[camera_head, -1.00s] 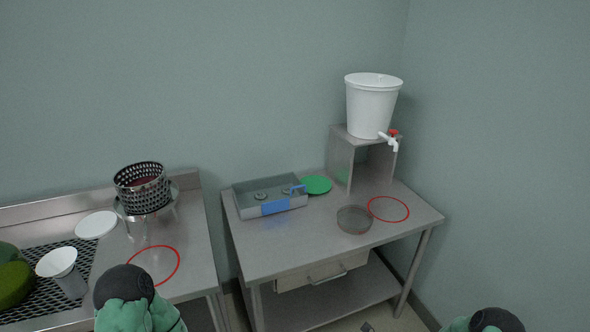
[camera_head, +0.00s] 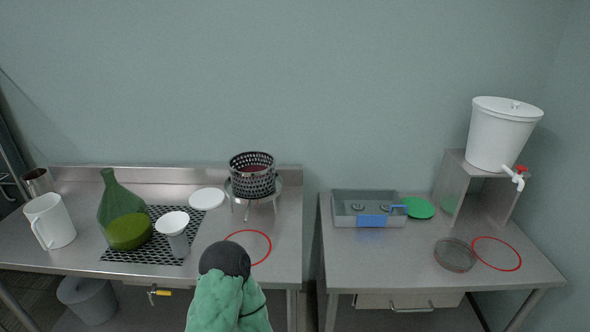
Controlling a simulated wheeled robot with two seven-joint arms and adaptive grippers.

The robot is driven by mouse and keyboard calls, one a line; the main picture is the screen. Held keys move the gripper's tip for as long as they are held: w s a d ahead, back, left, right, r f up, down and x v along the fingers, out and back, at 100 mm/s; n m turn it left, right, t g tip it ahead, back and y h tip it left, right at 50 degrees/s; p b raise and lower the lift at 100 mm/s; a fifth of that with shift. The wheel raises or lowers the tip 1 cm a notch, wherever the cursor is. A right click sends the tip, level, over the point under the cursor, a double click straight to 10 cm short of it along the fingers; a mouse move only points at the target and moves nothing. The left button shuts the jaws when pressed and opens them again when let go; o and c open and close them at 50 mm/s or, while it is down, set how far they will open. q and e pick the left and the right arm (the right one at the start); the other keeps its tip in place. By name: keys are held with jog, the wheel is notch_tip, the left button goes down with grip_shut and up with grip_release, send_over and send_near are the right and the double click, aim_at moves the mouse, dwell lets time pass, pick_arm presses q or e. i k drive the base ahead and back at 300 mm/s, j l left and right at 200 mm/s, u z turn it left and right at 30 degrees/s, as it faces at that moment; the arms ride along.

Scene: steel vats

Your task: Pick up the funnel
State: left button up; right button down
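The funnel (camera_head: 172,219) is white with a wide mouth facing up. It sits upright on the left steel counter, in the top of a grey see-through vessel (camera_head: 178,244) or joined to a grey lower part; I cannot tell which. It stands at the right edge of the black perforated mat. My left arm shows at the bottom centre, to the right of the funnel and nearer to me, as a green sleeve with a dark round joint. No gripper fingers are visible. My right arm is out of view.
Around the funnel are a green demijohn (camera_head: 118,205), a white jug (camera_head: 49,221), a white disc (camera_head: 207,199) and a basket (camera_head: 252,176) on a stand. A red ring (camera_head: 248,246) marks bare counter at right. A gap separates the right table (camera_head: 380,255).

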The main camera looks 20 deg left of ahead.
aim_at(172, 224)
jog(key=i+j+u, duration=0.1)
jog(key=u, duration=1.6)
jog(key=i+j, duration=0.05)
